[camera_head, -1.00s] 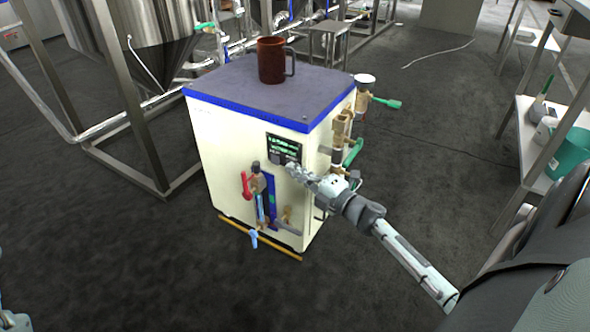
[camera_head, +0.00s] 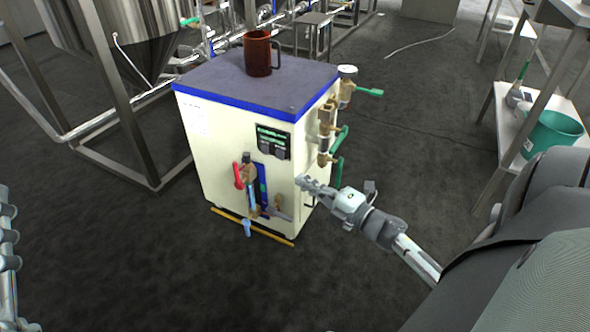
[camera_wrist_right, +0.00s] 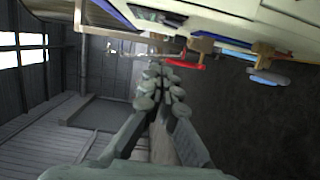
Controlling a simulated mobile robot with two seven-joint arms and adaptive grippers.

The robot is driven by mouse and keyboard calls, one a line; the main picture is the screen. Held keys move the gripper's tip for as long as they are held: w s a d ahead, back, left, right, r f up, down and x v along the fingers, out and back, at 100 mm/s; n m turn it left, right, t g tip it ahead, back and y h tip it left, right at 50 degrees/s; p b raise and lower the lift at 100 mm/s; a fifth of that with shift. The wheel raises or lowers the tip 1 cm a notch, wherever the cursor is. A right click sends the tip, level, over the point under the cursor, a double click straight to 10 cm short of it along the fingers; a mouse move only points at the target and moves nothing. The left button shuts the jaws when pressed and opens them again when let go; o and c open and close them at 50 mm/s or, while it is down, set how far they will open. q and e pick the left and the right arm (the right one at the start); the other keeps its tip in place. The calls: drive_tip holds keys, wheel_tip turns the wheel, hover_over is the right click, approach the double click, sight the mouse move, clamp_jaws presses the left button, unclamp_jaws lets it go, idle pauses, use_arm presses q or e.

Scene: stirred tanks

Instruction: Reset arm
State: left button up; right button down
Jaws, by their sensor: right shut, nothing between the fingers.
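My right gripper (camera_head: 306,183) reaches in from the right in the head view. It is shut and empty, and its fingertips are near the lower front right edge of a cream box-shaped machine (camera_head: 215,150). I cannot tell whether they touch it. In the right wrist view the closed fingers (camera_wrist_right: 162,72) point toward the machine's front, which lies upside down at the top. Part of my left arm or gripper (camera_head: 8,250) shows at the left edge of the head view, and its jaw state cannot be made out.
The machine carries a red-handled valve (camera_head: 239,176), a dark display panel (camera_head: 272,143) and green-handled valves on its right side. A brown mug (camera_head: 257,54) stands on top. A steel tank (camera_head: 135,40) is behind left. A shelf with a green bucket (camera_head: 552,134) stands right. Dark floor is clear in front.

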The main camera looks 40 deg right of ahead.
drive_tip(key=shift+s, duration=0.15)
idle(0.4)
